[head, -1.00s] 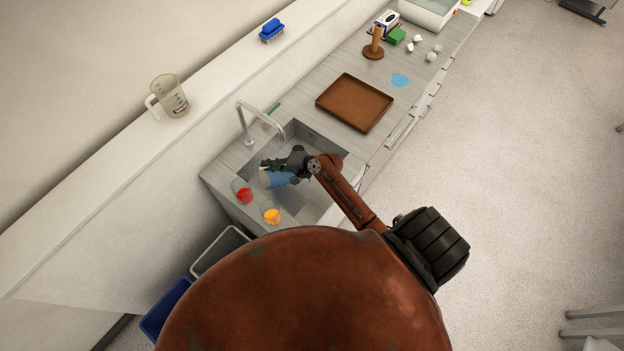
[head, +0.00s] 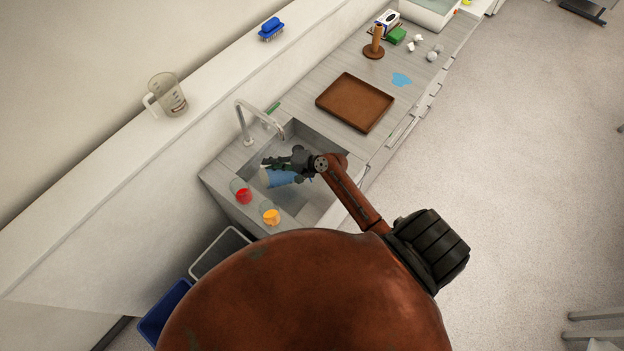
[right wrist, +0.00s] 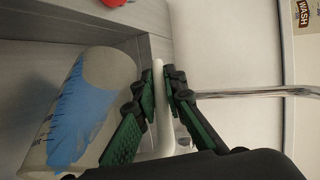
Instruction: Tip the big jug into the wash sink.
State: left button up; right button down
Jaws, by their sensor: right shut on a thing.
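The jug with blue contents (head: 283,179) is held over the wash sink (head: 318,205), tilted well over. My right gripper (head: 272,164) is shut on its white handle. In the right wrist view the fingers (right wrist: 166,95) pinch the pale handle, and the clear jug wall (right wrist: 108,68) with blue inside shows to the left. I cannot tell from these frames how much liquid is leaving it. The left gripper is not in view.
The faucet (head: 248,120) arches over the sink. Another clear jug (head: 168,95) stands on the ledge. A brown tray (head: 355,102) lies on the counter beyond.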

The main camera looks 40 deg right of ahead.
jog(key=shift+s+d+r+t+y+b, duration=0.15)
jog(key=shift+s+d+r+y+b, duration=0.1)
jog(key=shift+d+b, duration=0.25)
jog(key=shift+s+d+r+t+y+b, duration=0.2)
jog(key=shift+d+r+b, duration=0.1)
jog(key=shift+d+b, duration=0.15)
jog(key=shift+s+d+r+t+y+b, duration=0.15)
jog(key=shift+s+d+r+b, duration=0.1)
jog(key=shift+d+b, duration=0.25)
dwell(1.2)
jog(key=shift+s+d+r+m+t+y+b, duration=0.3)
jog(key=shift+d+r+m+y+b, duration=0.15)
jog(key=shift+b, duration=0.65)
dwell(0.5)
